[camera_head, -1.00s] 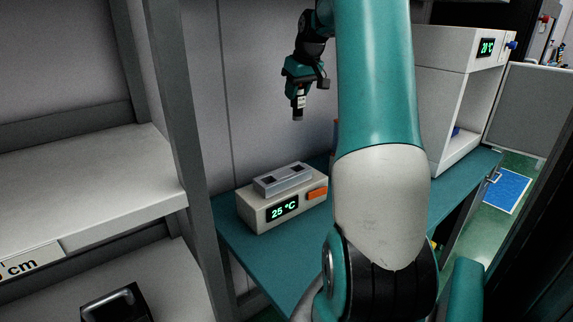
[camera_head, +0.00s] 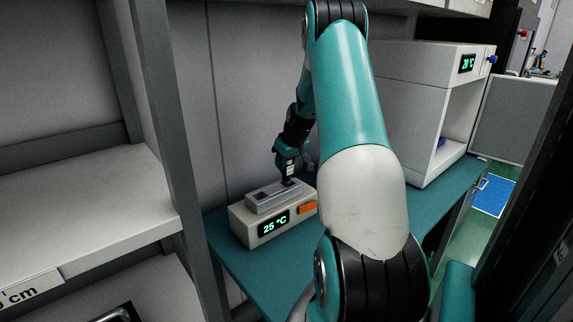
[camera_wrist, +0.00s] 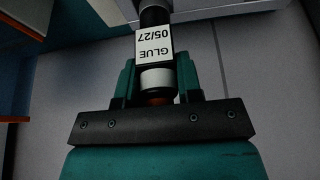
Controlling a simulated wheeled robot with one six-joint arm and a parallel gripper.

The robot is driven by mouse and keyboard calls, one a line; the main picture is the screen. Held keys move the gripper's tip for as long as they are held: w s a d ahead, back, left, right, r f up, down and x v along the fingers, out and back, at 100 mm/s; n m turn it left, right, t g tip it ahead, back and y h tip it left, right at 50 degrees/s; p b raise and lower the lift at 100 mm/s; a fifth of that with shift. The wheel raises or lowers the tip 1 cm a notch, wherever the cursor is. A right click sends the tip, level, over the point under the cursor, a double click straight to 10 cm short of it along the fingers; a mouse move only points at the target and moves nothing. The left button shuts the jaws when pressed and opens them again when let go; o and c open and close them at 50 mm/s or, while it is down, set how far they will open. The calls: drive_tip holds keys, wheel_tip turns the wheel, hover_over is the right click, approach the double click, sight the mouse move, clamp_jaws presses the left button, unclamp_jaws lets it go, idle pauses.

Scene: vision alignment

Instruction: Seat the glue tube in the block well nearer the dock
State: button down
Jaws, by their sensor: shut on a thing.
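The glue tube, with a white label reading GLUE 05/27 (camera_wrist: 155,45), is between the two fingers of my gripper (camera_wrist: 157,80) in the wrist view. In the head view my gripper (camera_head: 288,165) is shut on the tube and points down, with the tube upright. The grey block (camera_head: 262,202) lies on top of a beige unit (camera_head: 243,231) showing 25 °C. The tube's dark lower end is at the block's right well. The left well (camera_head: 265,194) looks empty. How deep the tube's end sits cannot be told.
The beige unit has an orange part (camera_head: 307,208) on its right and stands on a teal bench (camera_head: 225,253). A white cabinet (camera_head: 418,75) with a 20 °C display stands to the right. A grey upright post (camera_head: 150,120) and white shelf (camera_head: 80,210) are at left.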

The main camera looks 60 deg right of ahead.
drive_tip(key=shift+s+a+f, duration=0.15)
drive_tip(key=shift+s+f, duration=0.05)
drive_tip(key=shift+f, duration=0.4)
drive_tip(key=shift+s+a+f, duration=0.15)
drive_tip(key=shift+s+f, duration=0.05)
drive_tip(key=shift+f, duration=0.4)
drive_tip(key=c, duration=0.8)
unclamp_jaws()
drive_tip(key=shift+f, duration=0.1)
drive_tip(key=v, duration=0.4)
drive_tip(key=b+v, duration=0.1)
drive_tip(key=v, duration=0.3)
drive_tip(key=w+b+v, duration=0.1)
drive_tip(key=v, duration=0.3)
drive_tip(key=shift+d+r, duration=0.35)
